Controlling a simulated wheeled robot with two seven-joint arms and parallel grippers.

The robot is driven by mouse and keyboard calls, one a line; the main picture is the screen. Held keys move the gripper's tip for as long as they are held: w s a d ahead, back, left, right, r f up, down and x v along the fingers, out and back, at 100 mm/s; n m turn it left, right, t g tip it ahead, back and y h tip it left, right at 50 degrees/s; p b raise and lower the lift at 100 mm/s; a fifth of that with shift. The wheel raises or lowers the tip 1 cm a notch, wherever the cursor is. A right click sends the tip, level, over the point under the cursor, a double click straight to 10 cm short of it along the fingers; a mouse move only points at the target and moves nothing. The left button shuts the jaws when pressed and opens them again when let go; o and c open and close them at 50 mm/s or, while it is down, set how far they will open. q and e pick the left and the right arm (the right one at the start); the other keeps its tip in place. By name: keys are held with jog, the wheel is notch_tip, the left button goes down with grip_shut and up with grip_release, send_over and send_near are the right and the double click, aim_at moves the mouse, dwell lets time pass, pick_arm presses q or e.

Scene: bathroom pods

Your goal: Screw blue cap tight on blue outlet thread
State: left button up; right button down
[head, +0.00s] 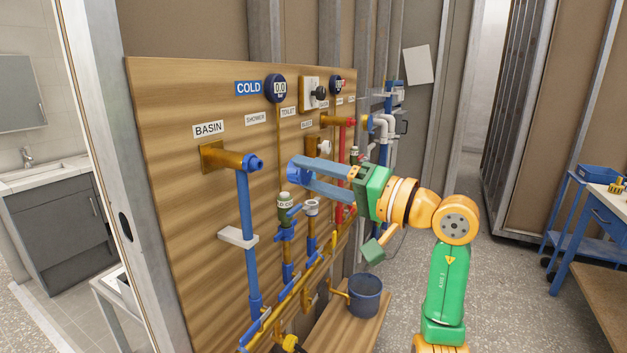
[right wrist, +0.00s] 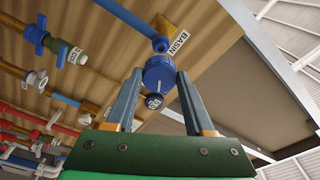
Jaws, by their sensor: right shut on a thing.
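My right gripper (head: 293,171) is shut on the blue cap (right wrist: 159,72), a round cap with a pale line on its face. In the head view the cap shows as a blue shape (head: 292,172) at the fingertips. The blue outlet thread (head: 256,163) sticks out of the brass BASIN fitting (head: 225,159), left of the cap. In the head view a gap shows between cap and thread. In the right wrist view the cap lies close below the blue fitting (right wrist: 161,45) and its thread cannot be made out. My left gripper is not in view.
A blue pipe (head: 248,240) drops from the BASIN outlet past a white bracket (head: 238,237). Valves (head: 286,228) and a slanting yellow pipe (head: 300,285) stand out from the wooden board (head: 165,180). A blue bucket (head: 364,296) sits below. Open floor lies to the right.

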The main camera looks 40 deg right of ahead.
aim_at(305, 175)
jog(key=shift+s, duration=0.15)
jog(key=shift+s+f+b, duration=0.1)
jog(key=shift+f+b, duration=0.15)
jog(key=shift+b, duration=0.4)
jog(key=p+x, duration=0.1)
jog(key=x, duration=0.3)
jog(key=shift+a+r+p, duration=0.15)
jog(key=shift+a+p, duration=0.15)
jog(key=shift+p, duration=0.1)
jog(key=shift+x, duration=0.85)
jog(key=shift+a, duration=0.1)
jog(key=shift+b, duration=0.5)
